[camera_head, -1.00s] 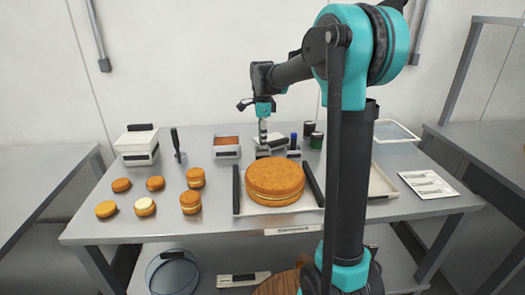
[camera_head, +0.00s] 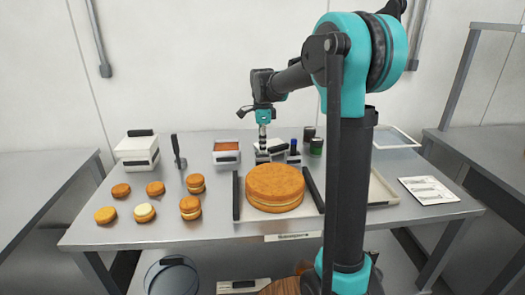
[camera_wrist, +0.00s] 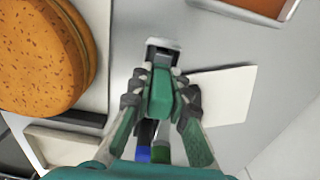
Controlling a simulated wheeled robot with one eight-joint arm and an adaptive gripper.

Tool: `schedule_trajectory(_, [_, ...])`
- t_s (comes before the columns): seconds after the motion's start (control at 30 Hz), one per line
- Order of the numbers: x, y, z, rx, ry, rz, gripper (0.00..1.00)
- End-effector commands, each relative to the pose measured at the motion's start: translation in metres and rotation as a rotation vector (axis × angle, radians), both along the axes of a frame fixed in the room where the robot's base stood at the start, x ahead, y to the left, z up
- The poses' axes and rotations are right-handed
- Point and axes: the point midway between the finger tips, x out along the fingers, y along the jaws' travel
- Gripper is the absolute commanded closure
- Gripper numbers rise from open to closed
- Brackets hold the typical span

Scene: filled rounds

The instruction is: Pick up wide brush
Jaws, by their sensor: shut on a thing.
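My gripper (camera_wrist: 160,92) is shut on the teal handle of the wide brush (camera_wrist: 160,100), with one finger on each side of it. In the wrist view a dark and pale piece (camera_wrist: 162,50) shows just beyond the fingertips; I cannot tell whether it is the brush's end or a holder. In the head view my gripper (camera_head: 262,142) points down at the back of the table, behind the cake. The brush is too small there to make out, and I cannot tell whether it is clear of its support.
A large round cake (camera_head: 275,185) sits on a tray in front of the gripper. A blue-topped item (camera_head: 293,146), dark jars (camera_head: 316,147) and an orange-filled container (camera_head: 226,157) stand close by. Small cakes (camera_head: 144,213) and a white box (camera_head: 138,151) are at the left.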

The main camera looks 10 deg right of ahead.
Motion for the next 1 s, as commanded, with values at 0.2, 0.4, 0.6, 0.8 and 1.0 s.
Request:
schedule_trajectory(0.2, [0.0, 0.0, 0.014, 0.0, 0.0, 0.0, 1.0])
schedule_trajectory(0.4, [0.0, 0.0, 0.047, 0.0, 0.0, 0.0, 1.0])
schedule_trajectory(0.6, [0.0, 0.0, 0.094, 0.0, 0.0, 0.0, 1.0])
schedule_trajectory(0.8, [0.0, 0.0, 0.14, 0.0, 0.0, 0.0, 1.0])
schedule_trajectory(1.0, [0.0, 0.0, 0.174, 0.0, 0.0, 0.0, 1.0])
